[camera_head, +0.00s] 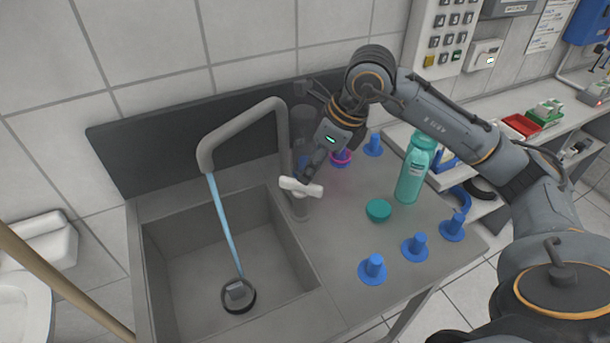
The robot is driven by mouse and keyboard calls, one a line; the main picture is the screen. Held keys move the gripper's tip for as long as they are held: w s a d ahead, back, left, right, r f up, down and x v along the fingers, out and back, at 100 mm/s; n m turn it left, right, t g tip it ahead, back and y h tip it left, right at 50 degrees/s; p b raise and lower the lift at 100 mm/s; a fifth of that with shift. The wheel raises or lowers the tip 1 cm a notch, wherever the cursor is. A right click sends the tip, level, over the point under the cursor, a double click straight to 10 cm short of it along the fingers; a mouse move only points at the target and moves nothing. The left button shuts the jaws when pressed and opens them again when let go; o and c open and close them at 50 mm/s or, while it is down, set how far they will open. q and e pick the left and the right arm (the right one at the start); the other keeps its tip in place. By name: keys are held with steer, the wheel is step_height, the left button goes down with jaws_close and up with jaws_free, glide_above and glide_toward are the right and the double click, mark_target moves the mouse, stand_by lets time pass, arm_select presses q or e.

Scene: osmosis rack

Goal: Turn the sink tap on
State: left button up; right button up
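The sink tap (243,124) is a grey arched pipe on the counter at the right edge of the sink (190,260). A blue stream of water (224,222) runs from its spout down to the drain (238,295). The tap's white handle (301,188) is a short bar low on the tap's base. My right gripper (309,177) reaches in from the right, with its fingers at the handle, touching it or very close. The fingers are small and partly dark, so I cannot tell how far they are open. My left gripper is out of the picture.
A teal bottle (413,170) stands on the counter right of the tap, with a teal cap (378,210) beside it. Several blue pegs (373,268) stand along the counter's front and right. A wooden pole (62,283) crosses the lower left.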

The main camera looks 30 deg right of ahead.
steer(key=v, duration=0.7)
stand_by(0.3)
